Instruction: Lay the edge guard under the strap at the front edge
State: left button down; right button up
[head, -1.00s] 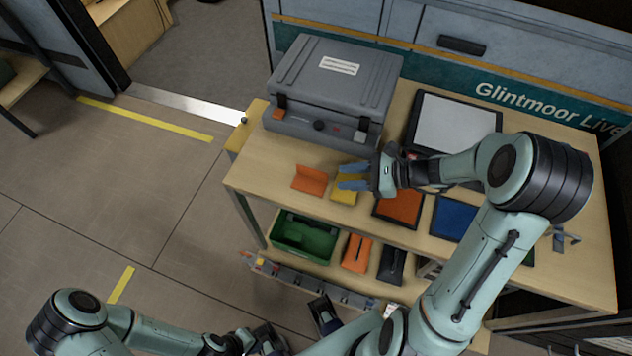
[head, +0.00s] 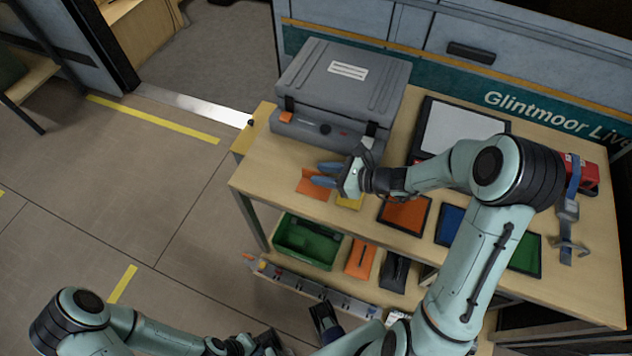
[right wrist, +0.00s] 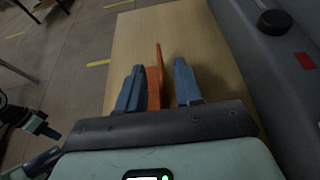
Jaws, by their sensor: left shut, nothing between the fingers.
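An orange L-shaped edge guard (head: 311,184) rests on the bench top near its front left part, partly hidden by my right gripper. My right gripper (head: 325,174) is open at it. In the right wrist view its fingers (right wrist: 158,90) stand on either side of the guard's upright orange flange (right wrist: 156,75), with a gap to the right finger. A blue strap (head: 573,178) with a grey buckle and hook lies at the bench's right end, beside a red item. My left gripper (head: 325,320) is low in front of the bench, shut and empty.
A grey case (head: 342,85) stands behind the guard. A yellow piece (head: 348,201) lies right of it, then orange (head: 405,214), blue (head: 452,222) and green (head: 525,252) panels. A green bin (head: 308,243) sits on the lower shelf. Floor at left is open.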

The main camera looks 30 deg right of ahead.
jog(key=shift+x, duration=1.1)
grip_shut()
